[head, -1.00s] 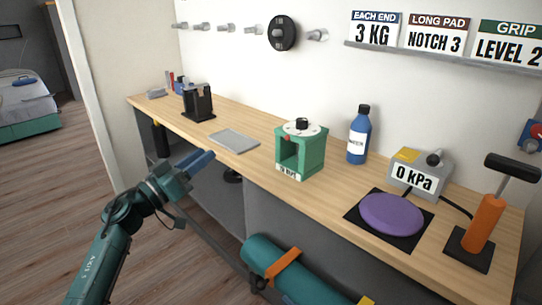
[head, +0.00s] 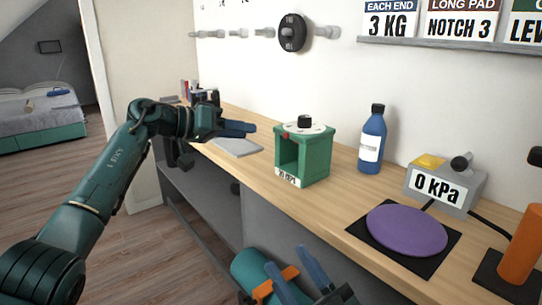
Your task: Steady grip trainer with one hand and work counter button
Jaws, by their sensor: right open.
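The green grip trainer (head: 318,160), a box-like frame with an open front, stands upright on the wooden desk. Its top has a white disc with a black knob (head: 304,121) and a small red part (head: 285,135) at the left edge. A number label (head: 287,180), too small to read surely, is on its lower front. My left gripper (head: 252,128) is left of the trainer, apart from it, its blue fingers pointing right; their gap is hard to see. My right gripper (head: 286,257) is open and empty, low in front of the desk edge, below the trainer.
A grey tray (head: 238,147) lies left of the trainer. A blue bottle (head: 372,140) stands behind right.

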